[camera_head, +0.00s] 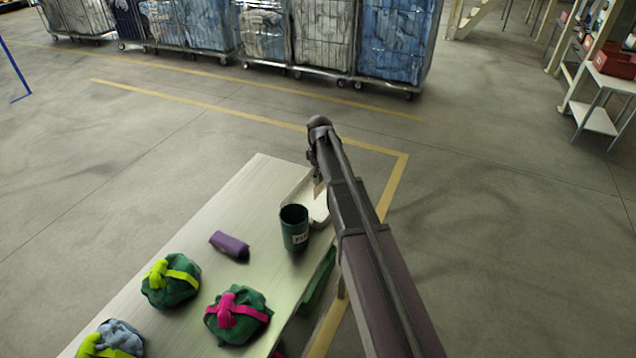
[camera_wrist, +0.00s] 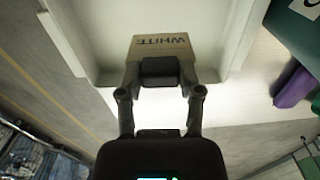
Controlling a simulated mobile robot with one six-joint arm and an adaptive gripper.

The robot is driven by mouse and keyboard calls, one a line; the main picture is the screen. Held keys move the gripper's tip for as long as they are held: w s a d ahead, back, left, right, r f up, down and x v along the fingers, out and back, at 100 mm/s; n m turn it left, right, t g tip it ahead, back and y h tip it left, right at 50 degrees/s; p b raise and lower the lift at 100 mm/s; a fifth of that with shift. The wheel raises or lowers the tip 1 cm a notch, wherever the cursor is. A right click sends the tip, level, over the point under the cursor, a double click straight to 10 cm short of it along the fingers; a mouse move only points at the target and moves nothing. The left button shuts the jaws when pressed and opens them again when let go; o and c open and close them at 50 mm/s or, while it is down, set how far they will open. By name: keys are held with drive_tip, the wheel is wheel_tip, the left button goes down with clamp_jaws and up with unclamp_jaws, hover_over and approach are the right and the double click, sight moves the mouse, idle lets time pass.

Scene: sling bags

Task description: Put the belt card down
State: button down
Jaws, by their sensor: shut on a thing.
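My gripper (camera_wrist: 160,72) is shut on the belt card (camera_wrist: 162,46), a tan card printed WHITE, in the wrist view. The card is over the open inside of a shallow white tray (camera_wrist: 78,38). I cannot tell whether it touches the tray floor. In the head view, the tray (camera_head: 294,196) sits at the table's far right corner, partly hidden by my arm. A small tan part of the card (camera_head: 319,190) shows beside the arm there. My gripper is hidden behind the arm in that view.
A dark green cup (camera_head: 294,232) with a white label stands close by the tray. A purple rolled thing (camera_head: 229,244) and green bundles with lime (camera_head: 170,281) and pink (camera_head: 238,315) straps lie on the table (camera_head: 225,210). The table's far left part is clear.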

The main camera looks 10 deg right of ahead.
drive_tip(key=shift+w+a, duration=0.1)
drive_tip(key=shift+w, duration=0.1)
drive_tip(key=f+b, duration=0.2)
drive_tip(key=w+f+b, duration=0.1)
drive_tip(key=shift+w+a+f+b, duration=0.1)
drive_tip(key=shift+f+b, duration=0.25)
idle(0.3)
drive_tip(key=shift+f, duration=0.1)
idle(0.3)
drive_tip(key=shift+c, duration=1.3)
unclamp_jaws()
wheel_tip(320, 180, up, 12)
drive_tip(key=p, duration=1.2)
